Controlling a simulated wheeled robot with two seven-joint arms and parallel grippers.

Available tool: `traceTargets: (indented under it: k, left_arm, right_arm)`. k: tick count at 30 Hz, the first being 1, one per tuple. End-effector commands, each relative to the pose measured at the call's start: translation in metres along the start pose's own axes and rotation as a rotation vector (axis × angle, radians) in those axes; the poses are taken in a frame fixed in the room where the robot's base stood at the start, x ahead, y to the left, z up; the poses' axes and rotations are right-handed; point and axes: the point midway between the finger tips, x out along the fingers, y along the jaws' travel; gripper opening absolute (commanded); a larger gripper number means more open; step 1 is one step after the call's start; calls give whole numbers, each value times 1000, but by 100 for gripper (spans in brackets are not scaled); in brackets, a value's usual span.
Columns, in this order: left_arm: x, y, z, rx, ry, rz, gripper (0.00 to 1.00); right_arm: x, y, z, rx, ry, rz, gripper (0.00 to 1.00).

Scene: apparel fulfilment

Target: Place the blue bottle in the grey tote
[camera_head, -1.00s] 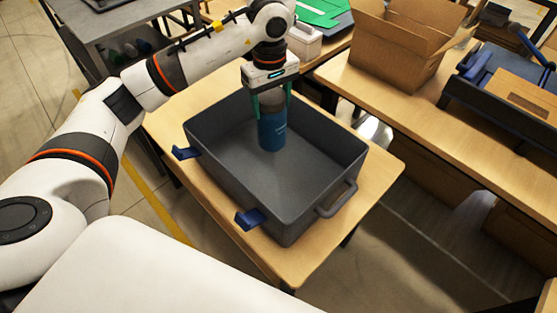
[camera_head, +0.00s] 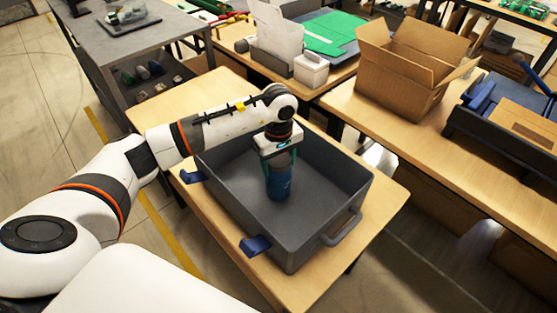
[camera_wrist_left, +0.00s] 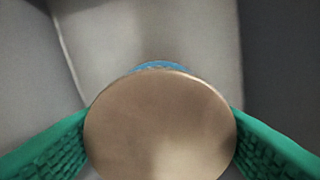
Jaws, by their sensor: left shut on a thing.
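My right gripper is not in view.
An open cardboard box (camera_head: 403,75) and a dark blue bin (camera_head: 490,110) stand on the bench at right. A white container (camera_head: 311,70) is behind.

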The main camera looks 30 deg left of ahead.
Motion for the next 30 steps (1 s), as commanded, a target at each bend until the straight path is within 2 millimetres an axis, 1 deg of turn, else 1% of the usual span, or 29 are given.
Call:
traceTargets:
  k: [6, 7, 10, 18, 21, 22, 26, 30]
  left_arm:
    - [4, 0, 0, 0, -1, -1, 25]
    - [2, 0, 0, 0, -1, 0, 68]
    - [2, 0, 0, 0, 0, 0, 84]
    - [1, 0, 0, 0, 0, 0, 85]
    - [-3, 0, 0, 0, 0, 0, 85]
    - [-5, 0, 1, 0, -1, -2, 85]
    - [-25, -1, 1, 1, -4, -5, 85]
    - [-56, -1, 1, 1, -4, -6, 85]
  right_arm:
    - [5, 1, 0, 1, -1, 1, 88]
    - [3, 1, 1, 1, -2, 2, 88]
    - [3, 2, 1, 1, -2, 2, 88]
    - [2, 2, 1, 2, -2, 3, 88]
    - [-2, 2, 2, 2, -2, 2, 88]
    - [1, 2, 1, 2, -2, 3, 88]
    - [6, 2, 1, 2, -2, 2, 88]
    - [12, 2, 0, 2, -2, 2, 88]
